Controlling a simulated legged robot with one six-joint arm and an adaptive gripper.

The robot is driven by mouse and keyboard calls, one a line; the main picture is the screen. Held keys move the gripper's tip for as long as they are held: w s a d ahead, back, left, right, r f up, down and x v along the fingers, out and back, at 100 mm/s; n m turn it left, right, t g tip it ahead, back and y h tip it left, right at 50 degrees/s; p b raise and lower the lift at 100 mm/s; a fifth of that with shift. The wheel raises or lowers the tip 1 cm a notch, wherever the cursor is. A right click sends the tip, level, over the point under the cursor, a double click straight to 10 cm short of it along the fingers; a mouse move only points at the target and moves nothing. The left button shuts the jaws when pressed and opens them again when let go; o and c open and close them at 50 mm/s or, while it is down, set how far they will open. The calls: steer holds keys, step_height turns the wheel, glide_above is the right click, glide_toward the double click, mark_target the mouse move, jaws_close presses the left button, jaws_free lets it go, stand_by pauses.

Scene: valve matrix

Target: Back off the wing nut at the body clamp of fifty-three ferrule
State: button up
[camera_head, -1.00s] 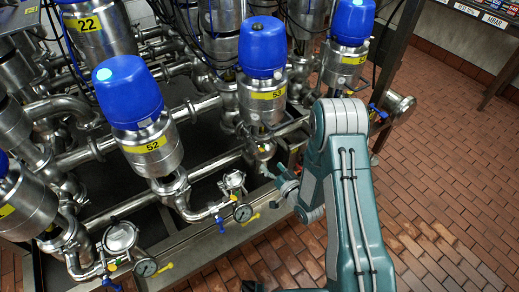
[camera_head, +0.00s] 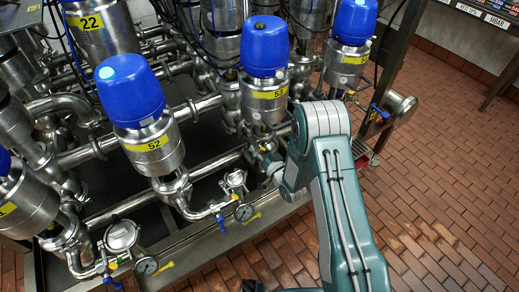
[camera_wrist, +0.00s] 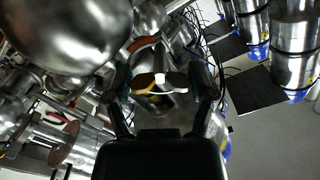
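The valve labelled 53 (camera_head: 265,97), a steel body with a blue cap, stands upright in the head view. My gripper (camera_head: 266,160) is low in front of it, at the pipework below the body, partly hidden by my arm. In the wrist view, my gripper (camera_wrist: 160,85) has its dark fingers apart on either side of a small winged piece (camera_wrist: 160,79), which looks like the wing nut. One of its wings looks brown, the other pale. I see no finger clearly touching it. The clamp ring behind it is not clear. In the head view the wing nut cannot be made out.
Valve 52 (camera_head: 150,150) stands to the left, with a pressure gauge (camera_head: 243,212) and yellow handle below it. Another blue-capped valve (camera_head: 350,45) and a steel frame post are to the right. Brick floor (camera_head: 440,180) is free at right.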

steer(key=shift+w+d, duration=0.1)
stand_by(0.3)
steer(key=n, duration=0.5)
steer(key=shift+n, duration=0.3)
steer(key=n, duration=0.5)
steer(key=shift+r+n, duration=0.1)
steer(key=shift+n, duration=0.2)
steer(key=n, duration=1.1)
steer(key=shift+s, duration=0.2)
